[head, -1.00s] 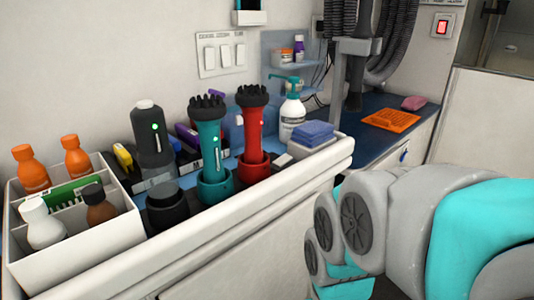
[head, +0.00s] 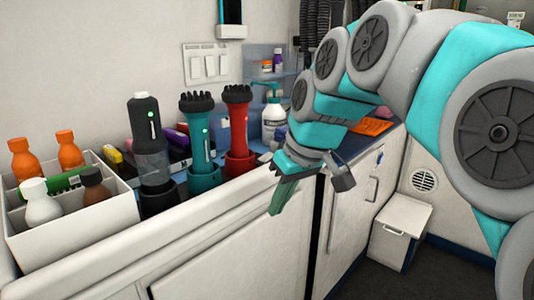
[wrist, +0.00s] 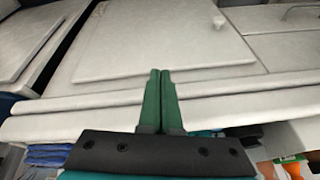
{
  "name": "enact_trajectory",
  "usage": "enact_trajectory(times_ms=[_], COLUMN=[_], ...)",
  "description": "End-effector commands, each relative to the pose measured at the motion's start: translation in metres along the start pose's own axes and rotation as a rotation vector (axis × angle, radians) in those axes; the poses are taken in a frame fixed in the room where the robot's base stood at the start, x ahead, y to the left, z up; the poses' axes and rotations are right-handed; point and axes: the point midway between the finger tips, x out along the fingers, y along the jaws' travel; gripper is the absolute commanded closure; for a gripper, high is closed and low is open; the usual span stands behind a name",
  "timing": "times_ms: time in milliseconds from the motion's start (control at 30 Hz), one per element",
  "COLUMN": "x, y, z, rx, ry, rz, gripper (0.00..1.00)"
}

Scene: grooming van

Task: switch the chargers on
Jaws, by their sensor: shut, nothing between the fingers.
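A white wall panel with three rocker switches (head: 206,64) is above the counter in the head view; its lettering is too small to read. Black (head: 149,130), teal (head: 198,130) and red (head: 238,118) handheld devices stand upright in matching cups on the counter. My gripper (head: 283,198) is shut and empty, pointing down in front of the counter's cabinet face, right of and below the switches. In the wrist view its green fingers (wrist: 161,100) lie together against a background of cabinet doors. The wrist view does not show the switches.
A white divided caddy (head: 85,226) with several bottles stands at the counter's left end. A pump bottle (head: 273,117) and an orange mat (head: 371,126) are further right. A white bin (head: 400,229) stands on the floor.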

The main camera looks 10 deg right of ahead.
Motion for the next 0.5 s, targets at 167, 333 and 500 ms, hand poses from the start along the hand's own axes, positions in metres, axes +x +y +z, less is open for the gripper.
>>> enact_trajectory(times_ms=[167,333,500], x=[-0.025,-0.050,-0.079], y=[0.020,0.037,0.059], z=[-0.044,-0.074,-0.101], rx=[-0.079,-0.143,-0.212], ry=[0.111,0.202,0.299], rz=[0.001,0.017,0.042], gripper=[1.00,1.00,1.00])
